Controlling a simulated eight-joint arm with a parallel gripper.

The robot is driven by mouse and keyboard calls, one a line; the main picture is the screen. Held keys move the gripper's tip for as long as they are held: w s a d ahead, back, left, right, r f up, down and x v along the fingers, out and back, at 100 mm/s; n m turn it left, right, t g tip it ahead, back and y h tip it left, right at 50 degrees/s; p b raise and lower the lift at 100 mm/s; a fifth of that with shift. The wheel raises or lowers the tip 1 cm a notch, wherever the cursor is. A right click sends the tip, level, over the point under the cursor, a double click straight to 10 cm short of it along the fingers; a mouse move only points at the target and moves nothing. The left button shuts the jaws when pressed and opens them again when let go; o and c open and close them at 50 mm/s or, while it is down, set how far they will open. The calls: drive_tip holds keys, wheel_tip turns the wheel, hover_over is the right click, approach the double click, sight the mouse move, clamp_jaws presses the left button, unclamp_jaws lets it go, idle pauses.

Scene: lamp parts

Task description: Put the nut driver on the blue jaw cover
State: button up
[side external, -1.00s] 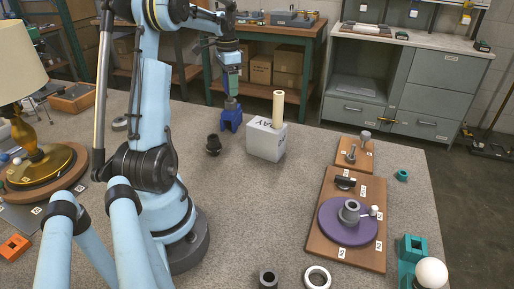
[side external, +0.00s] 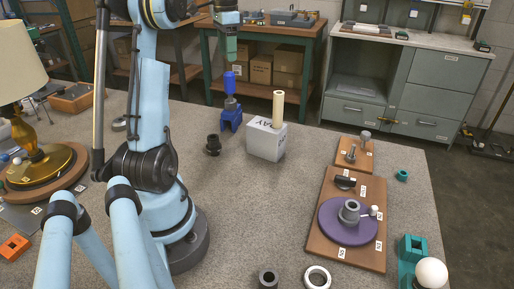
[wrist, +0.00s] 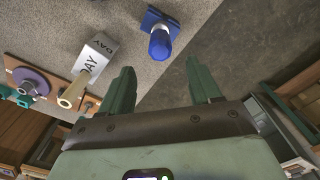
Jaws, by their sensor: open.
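The nut driver has a blue handle (side external: 230,82) and stands upright. Its lower end is at the blue jaw cover (side external: 231,122), a blue block at the back of the table. In the wrist view the nut driver's handle (wrist: 160,44) points towards me, with part of the blue jaw cover (wrist: 150,20) behind it. How deep the nut driver sits is hidden. My gripper (side external: 230,58) is above the handle, apart from it. In the wrist view my gripper (wrist: 160,68) is open, with nothing between its fingers.
A white box (side external: 266,140) with a cream cylinder (side external: 278,108) stands just right of the blue jaw cover. A wooden board with a purple disc (side external: 348,222) lies at the right. The middle of the table is clear.

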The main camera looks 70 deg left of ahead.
drive_tip(key=shift+r, duration=0.6)
drive_tip(key=shift+w+d+r, duration=0.1)
drive_tip(key=shift+w+d, duration=0.05)
drive_tip(key=shift+d, duration=0.1)
drive_tip(key=w+d+f+t+y, duration=0.1)
drive_tip(key=w+d+t, duration=0.15)
drive_tip(key=d, duration=0.75)
drive_tip(key=w+d+f+t+y, duration=0.1)
drive_tip(key=w+d, duration=0.3)
drive_tip(key=d, duration=0.6)
drive_tip(key=s+d+f+t+h, duration=0.1)
drive_tip(key=d+f, duration=0.3)
drive_tip(key=d, duration=0.5)
drive_tip(key=s+d+f+t+h, duration=0.1)
drive_tip(key=s+d+f+t, duration=0.1)
drive_tip(key=d+f, duration=0.3)
drive_tip(key=s+d, duration=0.1)
drive_tip(key=d, duration=0.2)
drive_tip(key=shift+s+d+f+t, duration=0.15)
drive_tip(key=shift+s+d+t, duration=0.2)
drive_tip(key=shift+s+d, duration=0.05)
